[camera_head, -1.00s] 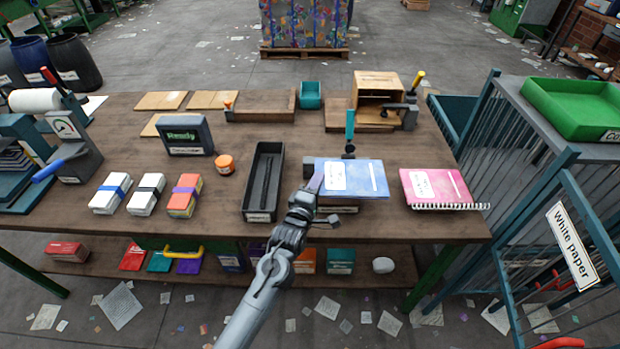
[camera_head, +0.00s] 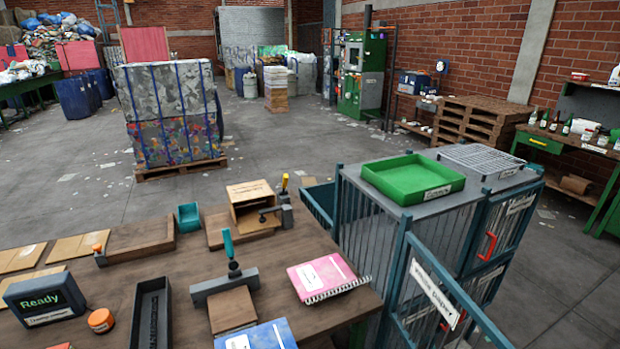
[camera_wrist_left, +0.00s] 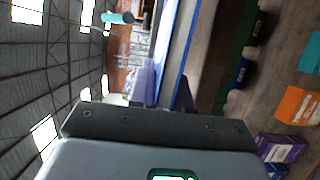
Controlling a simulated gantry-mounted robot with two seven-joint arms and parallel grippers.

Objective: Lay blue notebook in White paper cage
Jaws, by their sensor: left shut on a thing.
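The blue notebook (camera_head: 262,337) is at the bottom edge of the head view, cut off there, with a white label on its cover. In the left wrist view the notebook (camera_wrist_left: 178,45) shows edge-on as a pale slab with a blue rim. My left gripper (camera_wrist_left: 167,88) is shut on its near edge; the gripper is out of the head view. The White paper cage (camera_head: 385,235) is a teal barred cage right of the table. Its labelled panel (camera_head: 432,290) juts toward me like an open door; the cage floor is hidden. My right gripper is not in view.
A pink spiral notebook (camera_head: 327,277) lies on the table between the blue notebook and the cage. A teal-handled press (camera_head: 228,282) and a wooden block (camera_head: 232,308) stand beyond the blue notebook. A green tray (camera_head: 412,178) sits on the cage top.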

